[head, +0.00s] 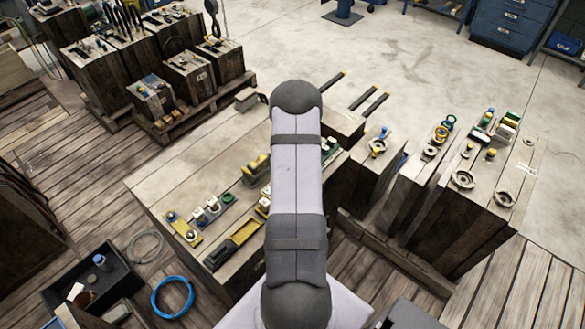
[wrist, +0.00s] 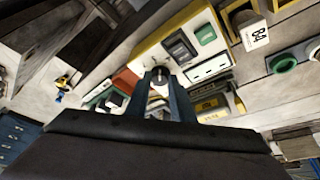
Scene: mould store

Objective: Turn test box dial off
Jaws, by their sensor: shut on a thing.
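In the wrist view, the test box is a white panel (wrist: 152,52) with a yellow edge, a dark rocker switch, a green part and sockets on its face. Its small round dial (wrist: 160,75) is dark with a pale top. My gripper (wrist: 161,80) has its two blue-grey fingers around the dial, shut on it. The dial's pointer and markings are too small to read. In the head view my arm hides the gripper and the dial.
A wooden bench (head: 165,180) carries switches, a blue strip and a yellow block (head: 256,165) close to my arm. Wooden crates with fittings (head: 463,180) stand at the right. A dark tray (head: 122,272) and a blue hose coil (head: 172,314) lie at the lower left.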

